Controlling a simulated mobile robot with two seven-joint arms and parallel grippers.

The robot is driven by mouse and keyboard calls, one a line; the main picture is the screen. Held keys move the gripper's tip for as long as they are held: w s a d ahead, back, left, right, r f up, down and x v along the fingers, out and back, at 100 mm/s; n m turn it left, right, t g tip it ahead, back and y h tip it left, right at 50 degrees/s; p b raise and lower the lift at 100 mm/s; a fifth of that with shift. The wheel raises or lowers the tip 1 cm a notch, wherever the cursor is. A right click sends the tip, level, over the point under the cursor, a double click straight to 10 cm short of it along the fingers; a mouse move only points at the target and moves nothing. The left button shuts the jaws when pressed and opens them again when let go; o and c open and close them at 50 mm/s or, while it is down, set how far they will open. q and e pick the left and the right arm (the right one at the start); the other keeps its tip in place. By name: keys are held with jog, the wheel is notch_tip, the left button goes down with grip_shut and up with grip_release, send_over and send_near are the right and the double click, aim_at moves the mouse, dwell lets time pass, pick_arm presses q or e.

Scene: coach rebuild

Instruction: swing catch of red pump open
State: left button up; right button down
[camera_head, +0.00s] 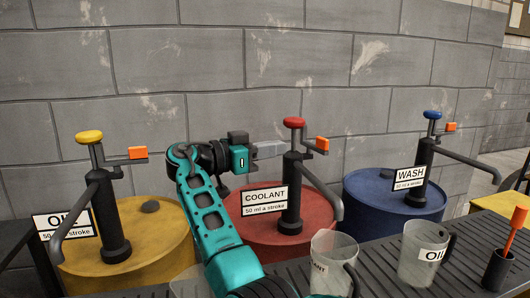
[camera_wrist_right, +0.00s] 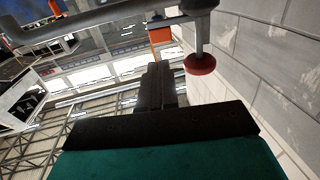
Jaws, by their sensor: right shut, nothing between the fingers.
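The red pump (camera_head: 292,190) stands upright on the red drum behind a sign reading COOLANT. It has a red knob (camera_head: 293,122) on top and an orange-tipped catch (camera_head: 322,144) pointing right. In the right wrist view the red knob (camera_wrist_right: 200,64) and the orange catch tip (camera_wrist_right: 160,35) show beyond the fingers. My right gripper (camera_head: 282,148) is shut and empty, its fingers pointing right at the upper part of the pump, just left of it below the knob. I cannot tell whether they touch it. My left gripper is out of view.
A yellow-knobbed OIL pump (camera_head: 112,215) stands left, a blue-knobbed WASH pump (camera_head: 420,170) right, each on its own drum. Clear jugs (camera_head: 425,255) and a dark cup (camera_head: 497,270) with an orange-handled tool stand on the slatted bench in front. A block wall (camera_head: 220,60) is behind.

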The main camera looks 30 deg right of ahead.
aim_at(320, 141)
jog(key=d, duration=0.6)
jog(key=s+d+b, duration=0.1)
jog(key=d, duration=0.2)
jog(key=shift+s+d, duration=0.1)
jog(key=shift+d, duration=0.2)
jog(key=shift+s+d+f+n+t, duration=0.15)
jog(key=shift+d+n+t, duration=0.25)
jog(key=shift+t, duration=0.3)
jog(key=shift+s+d+n+t, duration=0.1)
jog(key=shift+d+n+t, duration=0.2)
jog(key=shift+t, duration=0.1)
jog(key=shift+a, duration=0.1)
